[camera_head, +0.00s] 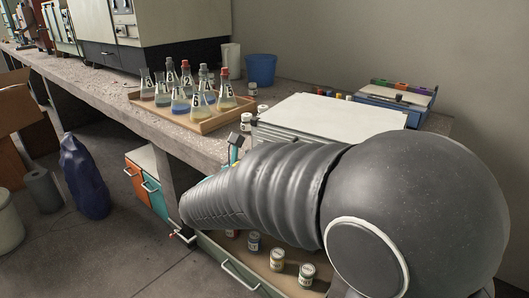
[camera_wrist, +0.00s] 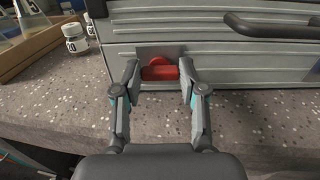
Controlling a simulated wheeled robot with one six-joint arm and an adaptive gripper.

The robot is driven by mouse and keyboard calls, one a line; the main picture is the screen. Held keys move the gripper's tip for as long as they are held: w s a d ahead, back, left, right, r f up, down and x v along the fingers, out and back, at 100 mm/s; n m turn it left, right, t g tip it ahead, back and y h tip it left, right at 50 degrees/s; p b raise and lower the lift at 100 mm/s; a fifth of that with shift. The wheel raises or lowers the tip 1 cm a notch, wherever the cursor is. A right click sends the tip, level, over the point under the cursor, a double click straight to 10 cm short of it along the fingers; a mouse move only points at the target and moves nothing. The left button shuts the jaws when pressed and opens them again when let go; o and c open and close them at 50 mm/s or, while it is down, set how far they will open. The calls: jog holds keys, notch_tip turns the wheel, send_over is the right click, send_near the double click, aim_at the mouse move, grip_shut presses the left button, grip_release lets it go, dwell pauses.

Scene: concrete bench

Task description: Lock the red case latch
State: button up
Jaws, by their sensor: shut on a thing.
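A grey ribbed case (camera_wrist: 230,65) stands on the speckled bench, its front facing me in the wrist view. On its front is a red latch (camera_wrist: 160,72), with a rounded upper part and a bar lying about level across it. My gripper (camera_wrist: 160,66) is shut on the red latch, one finger at each end of the bar. The fingertips are close to the case front. In the head view the case shows its pale lid (camera_head: 330,118), lid down; my arm covers part of its front, and the latch is hidden there.
A dark handle (camera_wrist: 270,24) juts from the case front, right of the latch. A small white jar (camera_wrist: 74,38) and a wooden tray (camera_wrist: 35,50) stand to the left. The tray (camera_head: 200,124) holds several flasks in the head view. An open drawer (camera_head: 235,255) with cans lies below the bench.

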jog(key=o, duration=1.1)
jog(key=shift+o, duration=0.2)
jog(key=v, duration=1.2)
